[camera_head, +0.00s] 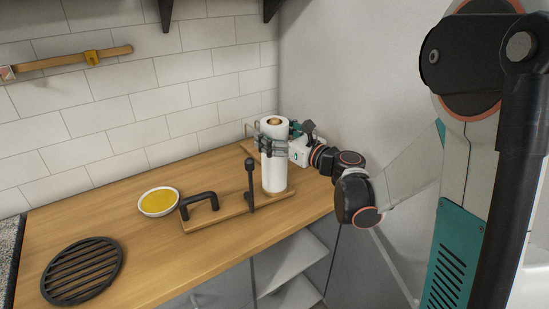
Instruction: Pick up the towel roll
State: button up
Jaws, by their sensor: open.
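The towel roll (274,172) is a white upright cylinder with a brown core at its top. It stands on the right part of a wooden board on the counter. My gripper (267,144) is at the upper part of the roll, reaching in from the right, with its fingers around it. The fingers are open; whether they touch the roll cannot be told. Part of the roll's upper side is hidden by the fingers.
The wooden board (205,221) carries a black handle (199,204) and a black upright post (250,183) left of the roll. A white bowl with yellow contents (158,201) and a round black grate (82,270) lie further left. The tiled wall (130,95) is behind. The counter's front middle is clear.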

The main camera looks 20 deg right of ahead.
jog(key=shift+c, duration=0.6)
jog(key=c, duration=1.4)
jog(key=shift+r, duration=0.1)
